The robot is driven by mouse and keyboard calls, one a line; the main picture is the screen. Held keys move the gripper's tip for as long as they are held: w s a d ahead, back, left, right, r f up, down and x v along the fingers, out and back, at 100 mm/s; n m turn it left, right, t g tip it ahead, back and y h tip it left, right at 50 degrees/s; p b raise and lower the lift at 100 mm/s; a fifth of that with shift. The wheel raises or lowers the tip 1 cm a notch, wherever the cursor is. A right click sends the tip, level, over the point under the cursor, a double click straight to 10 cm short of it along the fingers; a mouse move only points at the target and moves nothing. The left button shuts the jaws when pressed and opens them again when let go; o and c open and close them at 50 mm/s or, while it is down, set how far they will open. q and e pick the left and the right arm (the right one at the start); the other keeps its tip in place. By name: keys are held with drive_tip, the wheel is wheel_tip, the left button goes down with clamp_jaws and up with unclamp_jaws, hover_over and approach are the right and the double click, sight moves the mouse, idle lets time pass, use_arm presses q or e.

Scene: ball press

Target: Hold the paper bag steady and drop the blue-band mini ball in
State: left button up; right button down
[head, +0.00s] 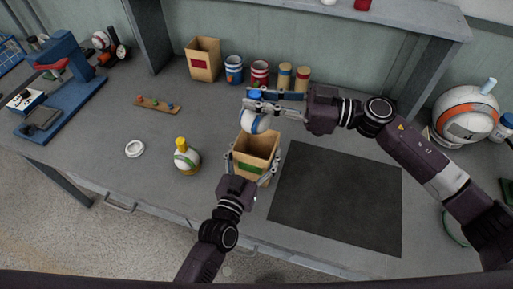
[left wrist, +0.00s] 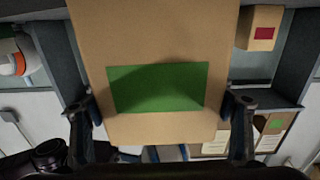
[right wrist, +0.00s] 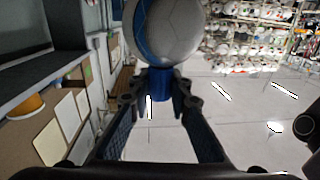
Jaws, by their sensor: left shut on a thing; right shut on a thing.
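The open tan paper bag (head: 262,147) with a green label stands upright on the workbench. My left gripper (head: 252,164) has a finger on each side of it and is shut on it. In the left wrist view the bag (left wrist: 155,40) and its green label (left wrist: 157,88) fill the middle between the fingers. The white blue-band mini ball (head: 254,123) hangs below my right gripper (head: 254,99), which is shut on its blue knob (right wrist: 160,82). The ball is at the bag's opening, toward its far edge; I cannot tell its exact height. The ball (right wrist: 178,28) also shows in the right wrist view.
A yellow-capped ball (head: 187,160) and a white ring (head: 134,148) lie left of the bag. A red-label bag (head: 203,60) and several cans stand behind. A dark mat (head: 340,198) lies right, bare. A blue press (head: 60,85) stands far left.

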sight(258, 120)
drive_tip(key=shift+f, duration=3.4)
drive_tip(key=c, duration=1.7)
unclamp_jaws()
drive_tip(key=v, duration=1.2)
use_arm(q)
drive_tip(key=o, duration=1.3)
